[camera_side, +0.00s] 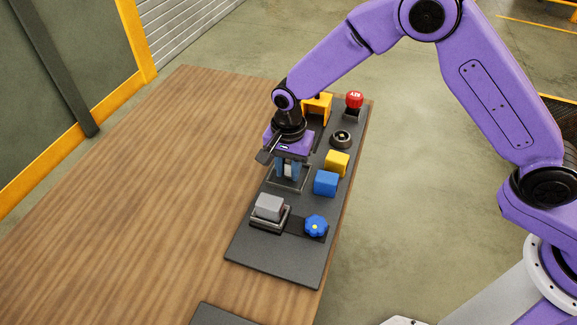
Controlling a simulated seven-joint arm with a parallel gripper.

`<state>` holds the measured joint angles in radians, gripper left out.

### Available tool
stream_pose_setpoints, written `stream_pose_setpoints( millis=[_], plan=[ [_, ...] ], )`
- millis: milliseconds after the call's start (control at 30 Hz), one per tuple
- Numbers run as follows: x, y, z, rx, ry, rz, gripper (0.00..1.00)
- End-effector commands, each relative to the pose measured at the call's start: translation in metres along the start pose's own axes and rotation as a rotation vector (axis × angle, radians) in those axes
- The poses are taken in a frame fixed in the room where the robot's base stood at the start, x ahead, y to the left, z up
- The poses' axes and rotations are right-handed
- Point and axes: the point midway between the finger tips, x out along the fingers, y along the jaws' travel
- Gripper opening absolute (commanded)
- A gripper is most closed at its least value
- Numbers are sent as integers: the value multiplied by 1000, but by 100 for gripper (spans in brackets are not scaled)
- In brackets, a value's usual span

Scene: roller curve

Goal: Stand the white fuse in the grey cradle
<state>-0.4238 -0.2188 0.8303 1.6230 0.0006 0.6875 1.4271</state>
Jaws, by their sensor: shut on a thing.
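My gripper (288,172) points down over the dark panel, its blue fingers closed on a small white piece, which I take as the white fuse (288,171). Only a little of the fuse shows between the fingers. A grey square-rimmed holder (297,188), which looks like the grey cradle, lies directly below and around the fingertips. I cannot tell whether the fuse touches its floor. A second square holder (271,226) in front bears a light grey block (268,205).
On the dark panel (275,266) stand a blue knob (316,225), a blue block (326,182), a yellow block (337,163), a round black socket (341,139), a red button (355,100) and an orange bracket (320,106). The wooden table (150,190) is clear to the left.

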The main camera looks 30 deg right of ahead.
Motion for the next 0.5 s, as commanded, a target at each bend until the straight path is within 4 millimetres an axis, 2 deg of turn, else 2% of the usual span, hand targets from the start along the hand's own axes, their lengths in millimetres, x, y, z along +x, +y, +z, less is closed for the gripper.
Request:
stream_pose_setpoints(
  millis=[300,333,367,400,500],
  plan=[
    [3,0,0,0,0,1,0],
    [3,0,0,0,0,1,37],
    [3,0,0,0,0,1,46],
    [3,0,0,0,0,1,52],
    [2,0,0,0,0,1,52]
  ],
)
